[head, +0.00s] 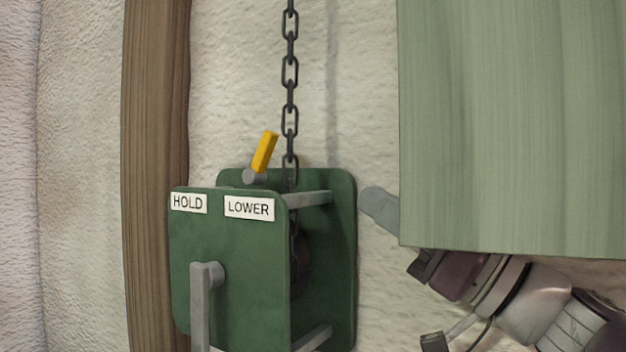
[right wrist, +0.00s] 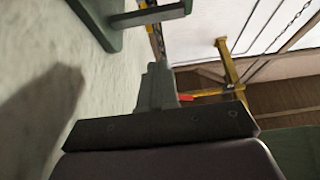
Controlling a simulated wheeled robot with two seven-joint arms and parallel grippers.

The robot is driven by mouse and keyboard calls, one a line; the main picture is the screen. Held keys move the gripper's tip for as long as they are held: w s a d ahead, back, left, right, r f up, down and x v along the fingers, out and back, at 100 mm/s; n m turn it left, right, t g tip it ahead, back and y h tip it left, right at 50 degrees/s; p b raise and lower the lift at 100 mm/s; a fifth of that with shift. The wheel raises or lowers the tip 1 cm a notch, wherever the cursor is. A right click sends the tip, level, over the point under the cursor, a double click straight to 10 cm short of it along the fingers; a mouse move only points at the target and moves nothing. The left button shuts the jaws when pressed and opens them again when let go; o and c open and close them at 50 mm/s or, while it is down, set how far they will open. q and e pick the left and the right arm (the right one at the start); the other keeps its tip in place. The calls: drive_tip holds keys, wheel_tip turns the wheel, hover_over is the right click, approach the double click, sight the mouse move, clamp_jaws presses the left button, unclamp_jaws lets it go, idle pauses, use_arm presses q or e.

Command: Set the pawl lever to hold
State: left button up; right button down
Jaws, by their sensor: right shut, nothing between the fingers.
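The pawl lever (head: 264,152) has a yellow grip and stands on a grey pivot at the top of the green winch (head: 230,275). It tilts up and to the right, on the side of the LOWER label (head: 249,208). The HOLD label (head: 188,203) is farther left on the front plate. My right gripper (head: 376,204) is shut and empty, just right of the winch's back plate and apart from the lever. In the right wrist view its closed fingers (right wrist: 157,86) point towards a green winch plate (right wrist: 115,25). My left gripper is not in view.
A dark chain (head: 290,75) hangs into the winch. A grey crank (head: 203,300) sticks out in front. A large green panel (head: 510,125) fills the upper right, close above my right arm. A wooden post (head: 155,170) stands left. The wall above the lever is clear.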

drive_tip(key=w, duration=0.3)
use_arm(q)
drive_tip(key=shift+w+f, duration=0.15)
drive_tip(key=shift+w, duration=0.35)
use_arm(e)
approach(271, 141)
drive_tip(key=x, duration=0.6)
drive_tip(key=shift+w+a+r, duration=0.2)
drive_tip(key=shift+w+a, duration=0.05)
